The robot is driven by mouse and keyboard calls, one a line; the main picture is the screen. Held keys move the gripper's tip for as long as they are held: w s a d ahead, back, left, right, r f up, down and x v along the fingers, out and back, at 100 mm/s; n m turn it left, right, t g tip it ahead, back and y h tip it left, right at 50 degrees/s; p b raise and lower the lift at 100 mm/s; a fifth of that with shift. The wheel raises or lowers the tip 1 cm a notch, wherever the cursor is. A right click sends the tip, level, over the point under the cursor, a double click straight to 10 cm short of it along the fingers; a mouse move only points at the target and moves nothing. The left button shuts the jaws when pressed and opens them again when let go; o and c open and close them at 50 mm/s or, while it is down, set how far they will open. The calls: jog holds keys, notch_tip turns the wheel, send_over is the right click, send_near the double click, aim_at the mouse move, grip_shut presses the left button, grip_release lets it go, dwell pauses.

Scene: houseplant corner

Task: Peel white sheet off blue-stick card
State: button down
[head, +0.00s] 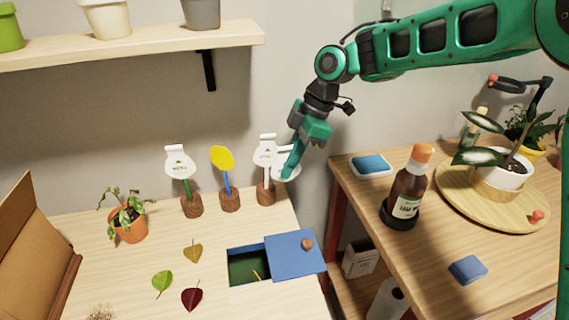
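The blue-stick card (222,158) shows a bare yellow face and stands upright on its blue stick in a round wooden block (230,201). My gripper (290,168) is to its right, pointing down beside the white-stick card (266,148). Its fingers look shut on a white sheet (283,175), whose rounded edges show on both sides of the fingertips. The sheet overlaps the white-stick card in the picture; I cannot tell if they touch. The green-stick card (179,163) at the left has a white face with print.
A blue sliding lid (296,252) half covers an opening in the light wooden table. A brown bottle (407,188) and a round plant tray (467,210) stand on the right table.

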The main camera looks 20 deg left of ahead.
jog(key=shift+s+d+r, duration=0.1)
dwell(0.3)
notch_tip(320, 180, up, 10)
jog(key=s+d, duration=0.1)
jog(key=shift+s, duration=0.15)
dwell(1.9)
